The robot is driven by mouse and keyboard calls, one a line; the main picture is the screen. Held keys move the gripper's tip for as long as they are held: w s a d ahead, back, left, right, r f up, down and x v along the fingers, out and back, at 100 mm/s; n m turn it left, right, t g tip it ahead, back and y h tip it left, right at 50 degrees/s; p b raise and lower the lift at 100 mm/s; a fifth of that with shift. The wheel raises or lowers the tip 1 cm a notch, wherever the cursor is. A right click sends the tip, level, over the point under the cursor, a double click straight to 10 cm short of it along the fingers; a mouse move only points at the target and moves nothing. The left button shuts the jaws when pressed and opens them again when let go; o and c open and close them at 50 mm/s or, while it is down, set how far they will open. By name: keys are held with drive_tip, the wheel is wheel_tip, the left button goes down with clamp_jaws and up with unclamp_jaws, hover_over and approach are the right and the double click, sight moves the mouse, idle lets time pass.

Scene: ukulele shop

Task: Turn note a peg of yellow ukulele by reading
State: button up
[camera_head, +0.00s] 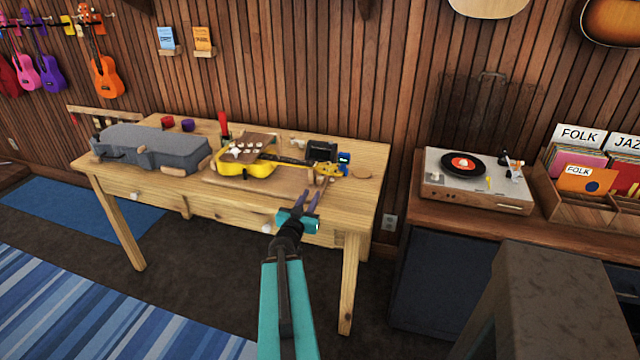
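The yellow ukulele (262,166) lies on the wooden workbench (222,196). The separate pegs are too small to tell apart. A small device with a blue face (344,157) is at the headstock; I cannot read it. My gripper (311,197) is in front of the bench's right part, with the headstock beyond its fingertips in the picture. Its two dark fingers stand apart with nothing between them. I see no contact with the ukulele.
A grey case (152,146) fills the bench's left side. A black box (321,151) sits behind the headstock. A turntable (478,181) and record crates stand on a cabinet at right.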

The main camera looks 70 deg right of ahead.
sight(320, 178)
drive_tip(key=shift+w+d+p, duration=0.15)
drive_tip(key=shift+d+p, duration=0.4)
drive_tip(key=shift+d, duration=2.1)
drive_tip(key=shift+w+d+p, duration=0.15)
drive_tip(key=shift+d+p, duration=0.35)
drive_tip(key=shift+d, duration=2.1)
